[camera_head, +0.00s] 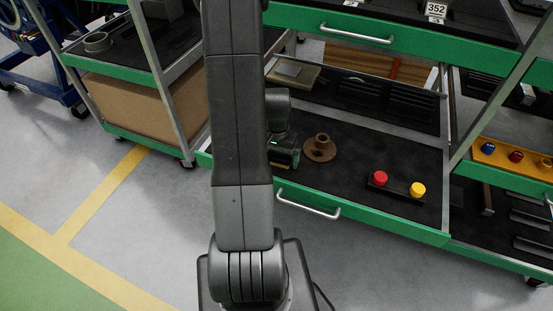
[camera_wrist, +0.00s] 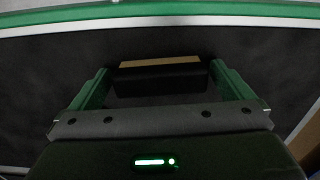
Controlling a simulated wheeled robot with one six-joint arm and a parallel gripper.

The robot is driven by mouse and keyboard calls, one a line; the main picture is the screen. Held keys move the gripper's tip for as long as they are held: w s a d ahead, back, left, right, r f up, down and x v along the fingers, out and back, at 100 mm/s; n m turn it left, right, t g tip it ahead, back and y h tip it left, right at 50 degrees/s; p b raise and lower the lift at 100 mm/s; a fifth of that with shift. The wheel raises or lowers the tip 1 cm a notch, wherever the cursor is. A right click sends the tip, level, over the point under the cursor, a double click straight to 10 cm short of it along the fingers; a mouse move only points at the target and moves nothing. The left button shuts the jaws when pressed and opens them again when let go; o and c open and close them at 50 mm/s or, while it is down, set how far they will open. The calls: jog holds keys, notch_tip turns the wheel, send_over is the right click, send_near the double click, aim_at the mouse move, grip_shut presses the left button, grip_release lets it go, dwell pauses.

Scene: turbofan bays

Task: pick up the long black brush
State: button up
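My gripper (camera_head: 285,158) is low over the black surface of the open drawer, partly hidden behind my arm in the head view. In the wrist view my gripper (camera_wrist: 158,82) has its two green fingers spread wide. A black block-shaped thing with a tan strip along its far edge (camera_wrist: 158,78) lies between the fingertips, with a narrow gap on each side. It looks like the brush, but only this part shows. In the head view I cannot make out the brush; my arm and gripper cover that spot.
The drawer (camera_head: 345,215) has a green front edge. A brown flanged part (camera_head: 320,148) stands just right of my gripper. A black holder with a red button (camera_head: 380,178) and a yellow button (camera_head: 417,189) is further right. A tan-topped box (camera_head: 293,73) lies behind.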

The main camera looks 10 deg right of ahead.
aim_at(276, 156)
jog(key=c, duration=0.9)
jog(key=shift+r, duration=0.1)
notch_tip(276, 156, up, 10)
jog(key=shift+f+p, duration=0.1)
jog(key=shift+p, duration=0.25)
